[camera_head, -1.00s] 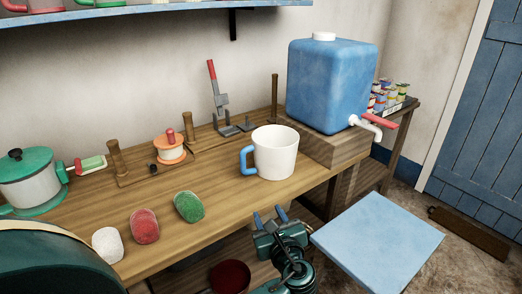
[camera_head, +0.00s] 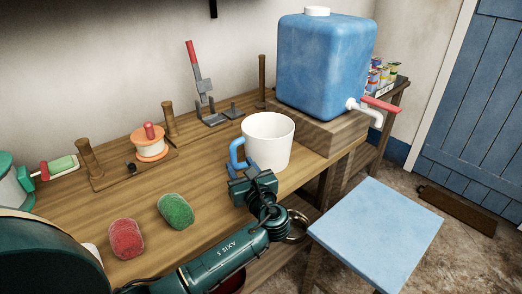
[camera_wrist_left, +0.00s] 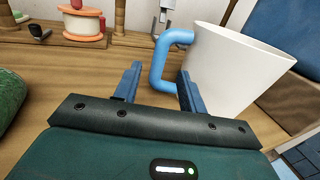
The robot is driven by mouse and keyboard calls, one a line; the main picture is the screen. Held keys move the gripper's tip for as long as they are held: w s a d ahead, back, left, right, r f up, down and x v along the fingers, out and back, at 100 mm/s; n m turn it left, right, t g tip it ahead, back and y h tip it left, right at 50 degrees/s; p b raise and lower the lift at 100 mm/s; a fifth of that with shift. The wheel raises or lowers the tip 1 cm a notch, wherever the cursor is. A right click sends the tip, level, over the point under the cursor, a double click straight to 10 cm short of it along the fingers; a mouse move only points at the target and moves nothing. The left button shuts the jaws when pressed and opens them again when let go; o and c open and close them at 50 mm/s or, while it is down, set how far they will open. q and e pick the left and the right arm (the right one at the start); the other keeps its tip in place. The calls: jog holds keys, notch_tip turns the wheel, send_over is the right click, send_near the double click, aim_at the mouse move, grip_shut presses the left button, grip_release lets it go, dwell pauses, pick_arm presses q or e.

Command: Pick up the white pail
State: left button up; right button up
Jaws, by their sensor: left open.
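The white pail (camera_head: 272,142) stands upright on the wooden bench near its front edge. It has a blue side handle (camera_head: 236,152) facing left. My left gripper (camera_head: 245,172) is just in front of the pail at the handle. In the left wrist view the open fingers (camera_wrist_left: 156,88) point at the handle (camera_wrist_left: 163,62), which lies between them, nearer the right finger. The white pail wall (camera_wrist_left: 235,70) is right behind the right finger. I cannot tell whether the right finger touches the handle. My right gripper is not in view.
A blue water tank (camera_head: 325,65) with a red-handled tap stands on a wooden block right of the pail. Red (camera_head: 126,238) and green (camera_head: 175,211) sponges lie to the left. A spool (camera_head: 150,145) and a red-handled lever tool (camera_head: 200,85) stand behind. A blue stool (camera_head: 375,232) is in front.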

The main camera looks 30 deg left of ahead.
aim_at(234, 157)
pick_arm(q)
jog(key=shift+x, duration=3)
jog(key=shift+c, duration=0.5)
grip_shut()
